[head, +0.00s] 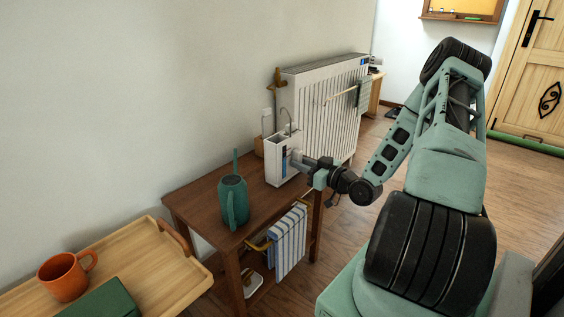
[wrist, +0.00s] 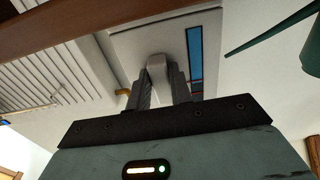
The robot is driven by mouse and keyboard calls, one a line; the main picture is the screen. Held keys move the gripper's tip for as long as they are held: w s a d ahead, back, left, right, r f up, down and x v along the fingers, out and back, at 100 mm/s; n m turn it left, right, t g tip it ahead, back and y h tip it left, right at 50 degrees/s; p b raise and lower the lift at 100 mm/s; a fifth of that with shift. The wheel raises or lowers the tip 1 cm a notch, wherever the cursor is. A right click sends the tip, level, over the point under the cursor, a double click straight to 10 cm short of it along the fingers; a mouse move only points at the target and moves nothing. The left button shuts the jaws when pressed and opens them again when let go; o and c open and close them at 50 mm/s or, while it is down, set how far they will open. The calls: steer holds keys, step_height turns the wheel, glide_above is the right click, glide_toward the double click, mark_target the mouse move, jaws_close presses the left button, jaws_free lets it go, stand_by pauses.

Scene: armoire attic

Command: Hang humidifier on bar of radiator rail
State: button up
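The humidifier (head: 276,158) is a white upright box with thin curved hooks at its top, at the back end of the small brown table (head: 205,203). In the wrist view the humidifier (wrist: 125,45) shows its white face, a blue strip and a pale handle (wrist: 157,66). My gripper (head: 302,163) is at its right side, with its two fingers (wrist: 160,82) closed around the handle. I cannot tell whether the base touches the table. The white radiator (head: 318,110) stands behind, with a thin rail bar (head: 338,97) across its front; a grey-green cloth (head: 363,94) hangs at the bar's right end.
A teal watering can (head: 233,202) stands on the table near the humidifier. A striped towel (head: 289,240) hangs at the table's side. A wooden tray (head: 140,255) with an orange mug (head: 66,276) is at front left. Open floor (head: 385,135) lies right of the radiator.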

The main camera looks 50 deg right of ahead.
mark_target(294, 143)
jaws_close()
steer(key=shift+r, duration=0.1)
steer(key=shift+r, duration=0.1)
steer(key=shift+r+p, duration=2.65)
steer(key=shift+r, duration=0.25)
